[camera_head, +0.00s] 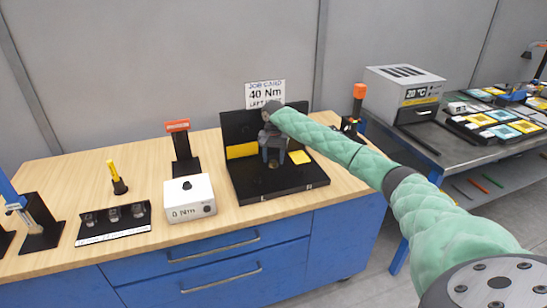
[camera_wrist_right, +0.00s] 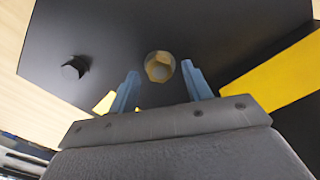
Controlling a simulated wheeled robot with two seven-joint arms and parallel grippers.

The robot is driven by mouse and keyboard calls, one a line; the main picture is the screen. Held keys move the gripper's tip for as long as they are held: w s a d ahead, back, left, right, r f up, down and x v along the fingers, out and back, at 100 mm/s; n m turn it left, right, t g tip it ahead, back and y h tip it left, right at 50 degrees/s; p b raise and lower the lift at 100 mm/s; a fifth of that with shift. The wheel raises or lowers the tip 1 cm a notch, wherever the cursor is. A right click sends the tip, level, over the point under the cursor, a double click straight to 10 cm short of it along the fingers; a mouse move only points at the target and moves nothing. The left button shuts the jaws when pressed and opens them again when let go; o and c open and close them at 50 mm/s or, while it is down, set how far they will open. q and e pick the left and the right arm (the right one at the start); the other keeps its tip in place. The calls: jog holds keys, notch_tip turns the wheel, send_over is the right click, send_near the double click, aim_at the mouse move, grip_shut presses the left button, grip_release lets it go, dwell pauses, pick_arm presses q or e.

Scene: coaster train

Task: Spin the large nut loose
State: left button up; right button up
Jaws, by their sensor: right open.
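The large nut (camera_wrist_right: 160,67) is a brass-coloured hex on a round base, fixed to the black fixture plate (camera_wrist_right: 110,25). In the head view the black fixture (camera_head: 290,186) stands on the workbench and my gripper hides the nut. My right gripper (camera_head: 272,160) points down over the fixture. In the right wrist view its two blue fingers (camera_wrist_right: 160,75) are apart, one on each side of the nut's near edge. I cannot tell whether they touch it. A smaller dark hex piece (camera_wrist_right: 75,67) sits on the plate to the left. My left gripper is not in view.
A white box reading "0 Nm" (camera_head: 189,200) and a socket tray (camera_head: 113,222) stand left of the fixture. An orange-topped tool stand (camera_head: 181,150) is behind the box. A job card (camera_head: 264,94) reads 40 Nm. Bare wood shows between these things.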

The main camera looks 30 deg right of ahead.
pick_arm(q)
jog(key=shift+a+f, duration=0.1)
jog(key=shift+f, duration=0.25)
pick_arm(e)
jog(key=shift+f, duration=0.45)
jog(key=c, duration=1)
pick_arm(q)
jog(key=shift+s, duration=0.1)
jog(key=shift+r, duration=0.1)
